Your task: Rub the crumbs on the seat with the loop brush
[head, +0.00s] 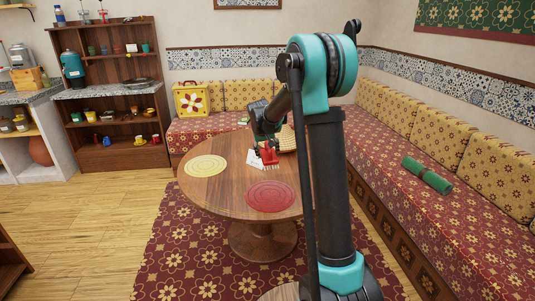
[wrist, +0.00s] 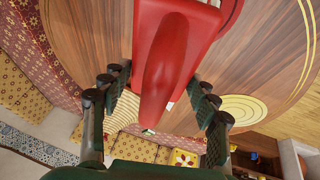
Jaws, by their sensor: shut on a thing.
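My gripper (head: 263,142) is shut on a red brush (head: 269,157) with pale bristles, taken here as the loop brush. The gripper holds it over the round wooden table (head: 233,180), bristles toward the tabletop; I cannot tell whether they touch. In the wrist view the brush's red handle (wrist: 168,72) lies between the two dark fingers (wrist: 160,90). The patterned red seat (head: 405,190) of the corner bench runs along the right wall and the back wall. No crumbs can be made out on it.
A green roll (head: 427,174) lies on the right seat. A yellow flowered case (head: 191,99) stands on the back seat.

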